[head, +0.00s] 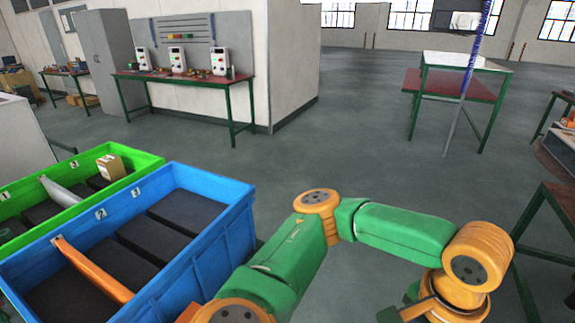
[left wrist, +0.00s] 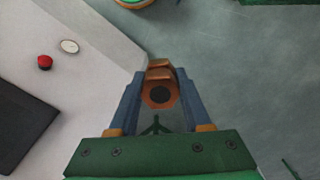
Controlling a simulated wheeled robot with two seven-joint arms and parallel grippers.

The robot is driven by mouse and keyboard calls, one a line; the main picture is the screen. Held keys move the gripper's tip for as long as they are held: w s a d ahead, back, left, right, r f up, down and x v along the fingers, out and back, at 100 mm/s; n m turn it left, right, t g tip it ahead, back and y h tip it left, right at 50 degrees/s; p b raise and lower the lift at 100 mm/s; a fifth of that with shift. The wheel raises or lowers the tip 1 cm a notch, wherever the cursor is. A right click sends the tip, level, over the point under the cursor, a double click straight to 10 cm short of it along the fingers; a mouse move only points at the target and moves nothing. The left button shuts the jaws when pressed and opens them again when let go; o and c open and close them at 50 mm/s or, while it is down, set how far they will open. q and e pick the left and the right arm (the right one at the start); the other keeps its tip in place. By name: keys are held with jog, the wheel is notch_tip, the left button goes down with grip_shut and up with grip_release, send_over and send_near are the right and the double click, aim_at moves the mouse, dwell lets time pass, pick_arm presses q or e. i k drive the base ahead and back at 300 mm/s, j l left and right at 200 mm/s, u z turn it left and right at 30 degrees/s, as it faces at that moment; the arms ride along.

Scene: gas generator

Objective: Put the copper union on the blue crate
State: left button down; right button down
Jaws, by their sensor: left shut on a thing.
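In the left wrist view my left gripper (left wrist: 160,72) is shut on the copper union (left wrist: 145,96), an orange-brown ring-like piece with a dark round hole. It sits between the two blue-grey fingers. In the head view a green and orange arm reaches up from the bottom and bends right; its hand end is cut off at the lower edge, so the union does not show there. The blue crate (head: 232,234) stands at lower left, apart from that hand end. My right gripper is not seen.
A green crate (head: 40,175) with a small cardboard box (head: 110,167) stands left of the blue crate. A workbench (head: 188,80) is at the back wall. A table (head: 460,62) stands at the back right. The floor between is clear.

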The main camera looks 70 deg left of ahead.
aim_at(59, 293)
jog(key=k+u, duration=0.15)
jog(key=k, duration=0.3)
jog(key=k+j+u, duration=0.1)
jog(key=k, duration=0.35)
jog(key=k+j+u, duration=0.15)
jog(key=k, duration=0.3)
jog(key=k+j+u, duration=0.1)
jog(key=k+j, duration=0.25)
jog(key=j+u, duration=0.4)
jog(key=j, duration=1.15)
jog(key=i, duration=0.05)
